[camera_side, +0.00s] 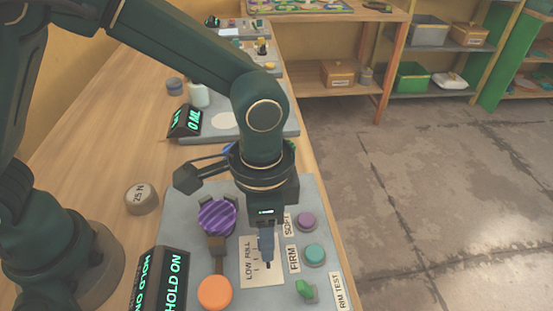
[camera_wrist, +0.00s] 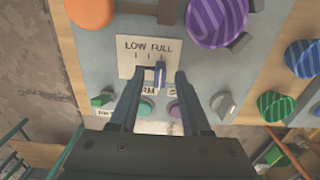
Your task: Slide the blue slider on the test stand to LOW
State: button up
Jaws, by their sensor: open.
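The blue slider (camera_wrist: 160,73) stands on a pale plate (camera_wrist: 122,45) marked LOW and FULL with tick marks. In the wrist view the slider is at the FULL end, to the right. My gripper (camera_wrist: 158,82) is open, and its two fingers straddle the slider with gaps on both sides. In the side view my gripper (camera_side: 267,264) points down over the same plate (camera_side: 250,278) on the grey test stand (camera_side: 190,240). There the slider is hidden or cannot be told apart from my fingers.
An orange button (camera_side: 215,292), a purple striped knob (camera_side: 217,215), a purple button (camera_side: 306,221), a teal button (camera_side: 314,253) and a green switch (camera_side: 305,290) surround the plate. A display (camera_side: 172,282) reads HOLD ON. A 25 N weight (camera_side: 141,197) stands left on the bench.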

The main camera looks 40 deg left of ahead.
grip_shut()
dwell(1.2)
